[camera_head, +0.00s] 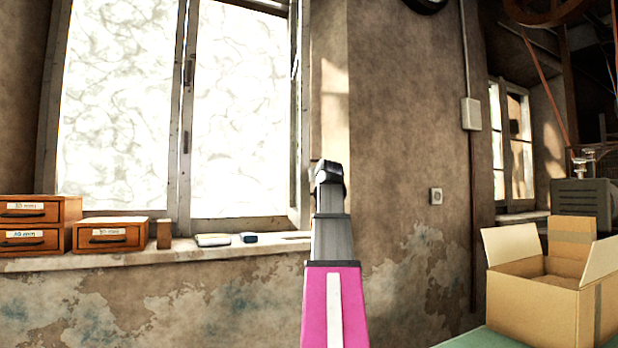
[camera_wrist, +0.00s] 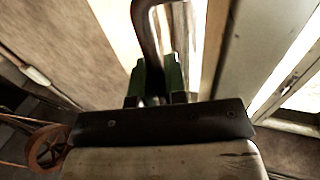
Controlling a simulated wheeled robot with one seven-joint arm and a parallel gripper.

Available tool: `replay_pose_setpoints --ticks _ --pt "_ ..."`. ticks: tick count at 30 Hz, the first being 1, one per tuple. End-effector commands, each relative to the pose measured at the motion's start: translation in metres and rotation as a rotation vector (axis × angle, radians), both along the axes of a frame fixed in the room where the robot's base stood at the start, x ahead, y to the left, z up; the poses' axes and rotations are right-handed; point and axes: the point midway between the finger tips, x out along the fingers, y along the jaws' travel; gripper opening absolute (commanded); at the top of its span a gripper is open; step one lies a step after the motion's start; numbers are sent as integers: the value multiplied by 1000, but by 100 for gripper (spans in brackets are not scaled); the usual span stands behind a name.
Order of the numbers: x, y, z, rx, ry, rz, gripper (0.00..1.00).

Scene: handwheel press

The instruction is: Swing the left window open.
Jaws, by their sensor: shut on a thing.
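The large window stands at the left of the head view, with a pale, patterned left sash (camera_head: 115,100) and right sash (camera_head: 240,100) in worn grey frames. A small dark fitting (camera_head: 188,72) sits on the upright between them. In the wrist view my gripper (camera_wrist: 156,85) has its green fingers closed around a curved dark handle (camera_wrist: 145,25). The handle rises in front of a bright strip and worn frame. Which sash the handle belongs to cannot be told. In the head view my pink and grey arm stands right of the window; the fingers are not visible there.
The sill (camera_head: 150,258) holds wooden drawer boxes (camera_head: 38,222), a smaller drawer box (camera_head: 110,236) and small flat items. A smaller window (camera_head: 512,145) is at the far right. An open cardboard box (camera_head: 535,300) stands at lower right. Bare wall lies right of my arm.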

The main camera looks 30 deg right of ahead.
Motion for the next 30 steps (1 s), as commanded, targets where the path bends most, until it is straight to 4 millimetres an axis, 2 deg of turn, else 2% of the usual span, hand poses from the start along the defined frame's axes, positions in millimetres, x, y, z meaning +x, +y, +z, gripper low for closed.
replay_pose_setpoints --ticks 6,17,18,20,30 --pt "-2 -9 0 3 0 1 0" --pt "-3 -10 0 3 1 1 0" --pt "-3 -10 -1 3 1 1 16" --pt "-3 -10 -1 3 1 1 35" --pt "-4 -9 0 1 1 0 37"
